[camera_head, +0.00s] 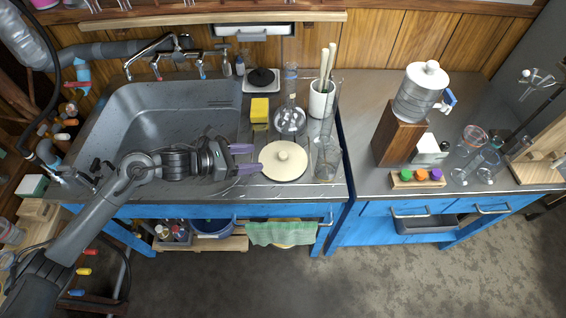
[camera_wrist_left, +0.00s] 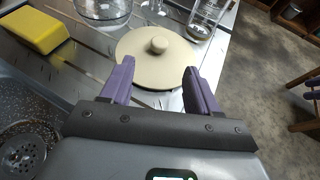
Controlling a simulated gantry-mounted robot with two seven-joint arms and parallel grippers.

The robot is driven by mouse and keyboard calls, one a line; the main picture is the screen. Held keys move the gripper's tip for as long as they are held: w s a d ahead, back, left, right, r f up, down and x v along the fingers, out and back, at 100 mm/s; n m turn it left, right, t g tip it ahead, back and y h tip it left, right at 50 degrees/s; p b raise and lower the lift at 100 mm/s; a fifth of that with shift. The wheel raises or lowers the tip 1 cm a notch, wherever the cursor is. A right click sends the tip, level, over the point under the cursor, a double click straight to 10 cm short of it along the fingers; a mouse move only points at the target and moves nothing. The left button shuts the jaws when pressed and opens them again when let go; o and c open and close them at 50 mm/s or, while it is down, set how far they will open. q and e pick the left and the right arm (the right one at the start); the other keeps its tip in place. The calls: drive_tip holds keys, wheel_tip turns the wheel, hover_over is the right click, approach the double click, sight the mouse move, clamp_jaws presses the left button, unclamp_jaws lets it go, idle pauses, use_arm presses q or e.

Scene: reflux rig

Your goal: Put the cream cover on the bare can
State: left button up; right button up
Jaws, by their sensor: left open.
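The cream cover (camera_head: 284,161) is a round, flat lid with a knob on top. It lies on the steel counter right of the sink, and it also shows in the left wrist view (camera_wrist_left: 160,60). My left gripper (camera_head: 252,159) is open and empty, just left of the cover. In the left wrist view its purple fingers (camera_wrist_left: 158,78) point at the cover, with the near rim between or just beyond their tips; I cannot tell if they touch it. I cannot tell for certain which vessel is the bare can. My right gripper is not in view.
A clear glass cylinder (camera_head: 327,160) stands close right of the cover, and a round flask (camera_head: 290,120) stands behind it. A yellow sponge (camera_head: 260,110) lies beside the sink (camera_head: 170,115). A white-lidded dispenser (camera_head: 415,100) stands on a wooden block (camera_head: 397,138) on the right counter.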

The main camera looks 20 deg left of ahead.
sight(282, 154)
use_arm(q)
drive_tip(key=x, duration=0.3)
drive_tip(key=shift+w+d+b, duration=0.2)
drive_tip(key=shift+b, duration=0.1)
drive_tip(key=shift+w+d+f+b, duration=0.3)
drive_tip(key=shift+w+d+b, duration=0.05)
drive_tip(key=b+x, duration=0.1)
drive_tip(key=x, duration=0.3)
drive_tip(key=shift+d+r, duration=0.1)
drive_tip(key=shift+c, duration=0.4)
clamp_jaws()
